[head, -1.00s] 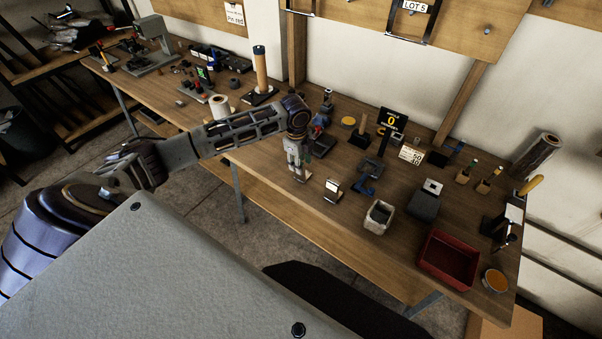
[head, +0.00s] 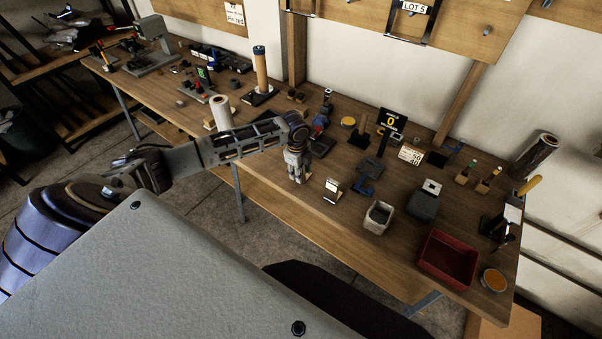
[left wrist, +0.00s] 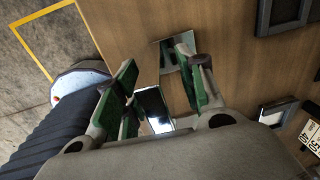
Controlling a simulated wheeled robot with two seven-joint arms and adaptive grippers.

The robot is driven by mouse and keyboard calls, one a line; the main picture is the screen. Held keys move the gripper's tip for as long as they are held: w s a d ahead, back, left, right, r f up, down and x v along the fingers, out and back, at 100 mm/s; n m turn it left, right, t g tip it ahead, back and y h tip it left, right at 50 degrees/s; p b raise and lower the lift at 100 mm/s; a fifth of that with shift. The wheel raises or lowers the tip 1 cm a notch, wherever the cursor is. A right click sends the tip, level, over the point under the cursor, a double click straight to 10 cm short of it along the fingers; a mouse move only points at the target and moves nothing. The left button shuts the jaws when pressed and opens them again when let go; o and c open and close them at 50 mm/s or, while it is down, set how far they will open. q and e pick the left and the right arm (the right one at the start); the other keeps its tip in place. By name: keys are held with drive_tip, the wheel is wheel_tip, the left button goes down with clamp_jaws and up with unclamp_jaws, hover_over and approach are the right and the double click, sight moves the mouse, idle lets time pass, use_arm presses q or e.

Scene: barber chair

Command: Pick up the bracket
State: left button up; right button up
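My left gripper (head: 296,174) points down low over the workbench, near its front edge. In the left wrist view its green-padded fingers (left wrist: 158,68) stand apart. A small greyish metal piece with a plate and a raised part, apparently the bracket (left wrist: 170,56), lies on the wood near the fingertips, close to the right finger. Whether a finger touches it I cannot tell. In the head view the gripper hides it. My right gripper is out of view.
Right of the gripper are an open pale container (head: 378,216), a blue-grey clamp-like part (head: 366,182), a dark block (head: 424,203) and a red bin (head: 428,268). A dark pad (head: 321,147) lies behind it. Bare wood (head: 262,190) is free on its left.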

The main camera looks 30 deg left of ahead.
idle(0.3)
use_arm(q)
clamp_jaws()
drive_tip(key=shift+r, duration=0.2)
drive_tip(key=shift+r+b, duration=0.3)
drive_tip(key=shift+r, duration=4.55)
